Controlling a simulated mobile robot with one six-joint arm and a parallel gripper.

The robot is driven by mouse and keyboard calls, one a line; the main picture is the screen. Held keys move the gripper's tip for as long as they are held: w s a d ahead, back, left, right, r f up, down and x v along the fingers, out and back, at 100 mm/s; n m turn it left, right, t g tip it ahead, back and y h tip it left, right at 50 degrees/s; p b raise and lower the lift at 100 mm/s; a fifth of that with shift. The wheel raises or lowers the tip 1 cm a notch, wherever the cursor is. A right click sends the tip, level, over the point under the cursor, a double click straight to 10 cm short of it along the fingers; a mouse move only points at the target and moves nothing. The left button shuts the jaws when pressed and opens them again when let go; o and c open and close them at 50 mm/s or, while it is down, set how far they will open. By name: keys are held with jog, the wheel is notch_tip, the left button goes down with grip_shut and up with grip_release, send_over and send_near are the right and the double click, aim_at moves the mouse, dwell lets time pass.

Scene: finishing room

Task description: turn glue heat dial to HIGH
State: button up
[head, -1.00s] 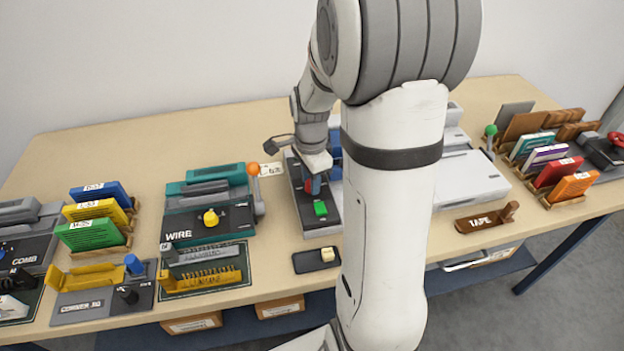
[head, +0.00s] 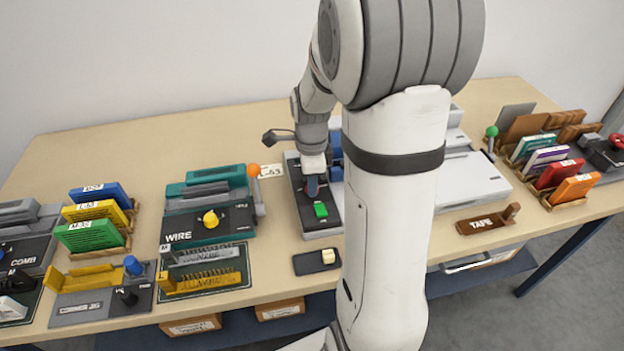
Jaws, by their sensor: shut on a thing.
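The glue machine (head: 326,224) is a grey unit with a dark top panel and a green button (head: 320,210), standing mid-table partly behind my arm. My gripper (head: 312,188) is down on the dark panel, just behind the green button. It is shut on the glue heat dial, which is mostly hidden by the fingers and wrist. The dial's pointer and its HIGH mark cannot be read in the head view.
The teal WIRE machine (head: 205,188) with an orange-knobbed lever (head: 254,170) stands close on the left. A small dark pad with a cream block (head: 328,256) lies in front. A TAPE holder (head: 487,220) is at the right. My arm hides the middle right.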

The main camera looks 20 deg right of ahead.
jog(key=shift+d, duration=0.1)
jog(key=o, duration=1)
jog(key=shift+r, duration=0.1)
notch_tip(320, 180, up, 8)
jog(key=shift+f, duration=0.2)
